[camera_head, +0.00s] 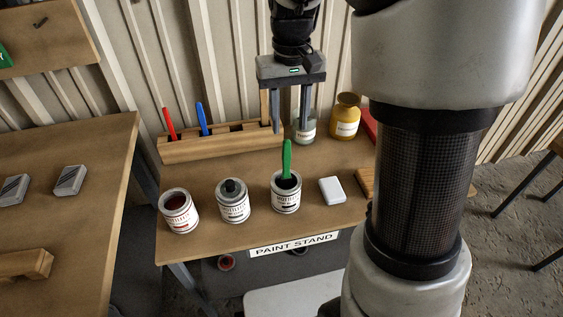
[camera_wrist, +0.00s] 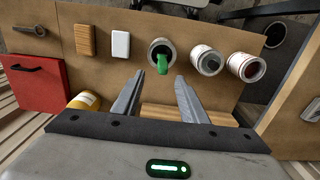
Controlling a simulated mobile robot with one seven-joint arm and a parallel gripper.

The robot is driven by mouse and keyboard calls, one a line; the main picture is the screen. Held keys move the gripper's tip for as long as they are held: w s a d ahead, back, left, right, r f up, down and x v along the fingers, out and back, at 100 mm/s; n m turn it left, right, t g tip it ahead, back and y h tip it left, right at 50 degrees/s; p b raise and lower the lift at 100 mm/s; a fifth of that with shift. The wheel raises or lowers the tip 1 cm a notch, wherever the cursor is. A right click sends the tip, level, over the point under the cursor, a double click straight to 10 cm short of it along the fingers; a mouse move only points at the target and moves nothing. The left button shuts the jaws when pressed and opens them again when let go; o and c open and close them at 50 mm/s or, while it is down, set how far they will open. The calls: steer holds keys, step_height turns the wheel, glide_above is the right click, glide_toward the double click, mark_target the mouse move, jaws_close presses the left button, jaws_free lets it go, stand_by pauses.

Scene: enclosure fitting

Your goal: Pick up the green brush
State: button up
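The green brush (camera_head: 287,158) stands handle up in an open paint can (camera_head: 286,195) at the front of the paint stand. In the wrist view the green brush (camera_wrist: 162,62) shows in its can (camera_wrist: 161,47), beyond my fingertips. My gripper (camera_head: 290,130) hangs behind and above the brush, near the wooden brush rack. Its fingers are apart with nothing between them, also in the wrist view (camera_wrist: 158,78). The bristles are hidden inside the can.
A can with red paint (camera_head: 179,211) and a dark-topped can (camera_head: 233,201) stand to the left. A white block (camera_head: 332,191) lies to the right. The wooden rack (camera_head: 215,148) holds a red brush (camera_head: 169,123) and a blue brush (camera_head: 202,119). A yellow jar (camera_head: 345,117) stands behind.

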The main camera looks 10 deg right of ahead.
steer(key=b, duration=0.2)
glide_above(286, 177)
steer(key=f, duration=1)
steer(key=shift+w+d, duration=0.35)
steer(key=shift+w, duration=0.05)
steer(key=f, duration=0.1)
steer(key=f+b, duration=0.1)
steer(key=f, duration=0.3)
steer(key=shift+a+f, duration=0.15)
steer(key=shift+a, duration=0.1)
jaws_close()
